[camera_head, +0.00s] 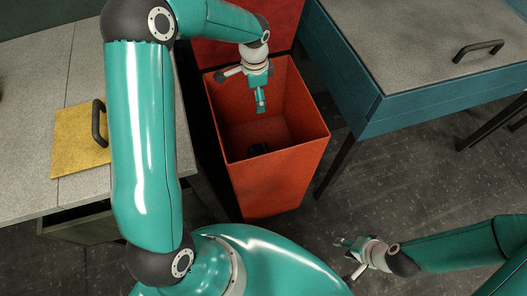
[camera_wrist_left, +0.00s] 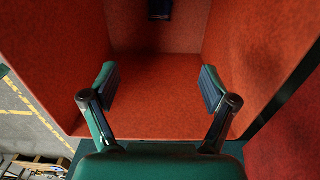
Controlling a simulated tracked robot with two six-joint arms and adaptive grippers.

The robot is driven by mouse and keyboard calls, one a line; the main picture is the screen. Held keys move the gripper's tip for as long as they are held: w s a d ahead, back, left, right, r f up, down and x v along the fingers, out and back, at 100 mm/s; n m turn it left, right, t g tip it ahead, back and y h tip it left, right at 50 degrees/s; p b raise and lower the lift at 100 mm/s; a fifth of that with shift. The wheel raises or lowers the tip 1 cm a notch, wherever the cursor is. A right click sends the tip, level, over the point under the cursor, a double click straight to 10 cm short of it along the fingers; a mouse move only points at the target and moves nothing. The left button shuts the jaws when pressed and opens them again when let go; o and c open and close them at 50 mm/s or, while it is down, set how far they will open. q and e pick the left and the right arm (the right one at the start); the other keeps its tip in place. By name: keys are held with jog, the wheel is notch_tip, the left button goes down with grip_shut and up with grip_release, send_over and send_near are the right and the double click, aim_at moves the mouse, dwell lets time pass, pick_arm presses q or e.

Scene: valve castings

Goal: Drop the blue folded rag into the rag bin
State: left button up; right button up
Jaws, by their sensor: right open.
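The rag bin (camera_head: 280,180) is a tall orange-red box standing open between two benches. A small dark blue thing, apparently the folded rag (camera_head: 257,150), lies low inside it; in the left wrist view it shows at the top edge (camera_wrist_left: 160,8), partly cut off. My left gripper (camera_head: 261,105) points down into the bin's mouth. In the left wrist view its two fingers (camera_wrist_left: 157,82) are apart with nothing between them, clear of the dark blue thing. My right gripper (camera_head: 350,256) is open and empty, low over the floor right of my base.
The bin's red lid (camera_head: 240,55) stands raised behind it. A grey bench (camera_head: 30,180) at left bears a yellow panel (camera_head: 75,150) with a dark handle. A teal-sided table (camera_head: 410,95) with a handle on top stands at right. The floor (camera_head: 400,180) between is clear.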

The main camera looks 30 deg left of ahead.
pick_arm(q)
jog(key=shift+r, duration=0.1)
notch_tip(320, 180, up, 12)
dwell(0.6)
jog(key=shift+f, duration=0.2)
